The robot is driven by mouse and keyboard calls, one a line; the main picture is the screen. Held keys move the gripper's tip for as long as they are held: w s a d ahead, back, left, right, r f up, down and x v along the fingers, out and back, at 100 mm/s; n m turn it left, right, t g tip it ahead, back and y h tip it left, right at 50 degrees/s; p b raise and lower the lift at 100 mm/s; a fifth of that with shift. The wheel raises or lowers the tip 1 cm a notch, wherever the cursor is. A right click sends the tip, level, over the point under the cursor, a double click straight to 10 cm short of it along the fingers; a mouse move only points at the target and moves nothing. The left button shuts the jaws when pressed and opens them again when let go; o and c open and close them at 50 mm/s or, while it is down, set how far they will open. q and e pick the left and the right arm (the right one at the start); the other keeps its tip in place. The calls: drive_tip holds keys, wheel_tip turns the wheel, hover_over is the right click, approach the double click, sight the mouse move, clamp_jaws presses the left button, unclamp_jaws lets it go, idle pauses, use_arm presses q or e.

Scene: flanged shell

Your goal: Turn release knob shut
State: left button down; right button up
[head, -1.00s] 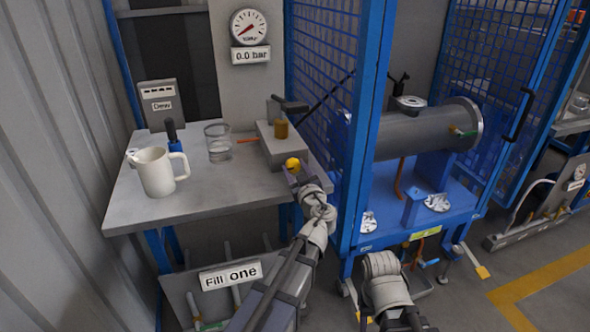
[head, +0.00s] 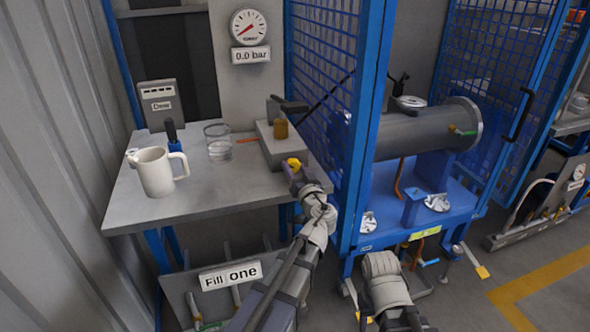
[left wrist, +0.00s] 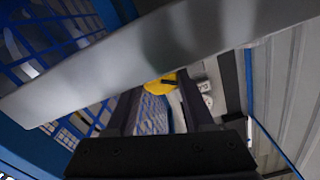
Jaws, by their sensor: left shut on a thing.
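The yellow release knob (head: 293,162) sits at the front of the grey block on the bench, near the bench's right end. My left gripper (head: 291,168) is at the knob and shut on it, with its arm reaching up from below. The gripper partly covers the knob in the head view. In the left wrist view the yellow knob (left wrist: 160,86) shows between the far ends of the two dark fingers (left wrist: 158,100), with a dark mark on its face.
The grey block (head: 270,147) carries a brass part and dark lever. A blue mesh frame (head: 365,130) rises close right. The gauge label (head: 250,55) reads 0.0 bar.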

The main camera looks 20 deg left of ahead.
use_arm(q)
drive_tip(key=shift+m, duration=0.3)
drive_tip(key=shift+c, duration=1.4)
unclamp_jaws()
drive_tip(key=v, duration=0.7)
drive_tip(key=shift+s+d, duration=0.25)
drive_tip(key=shift+s, duration=0.1)
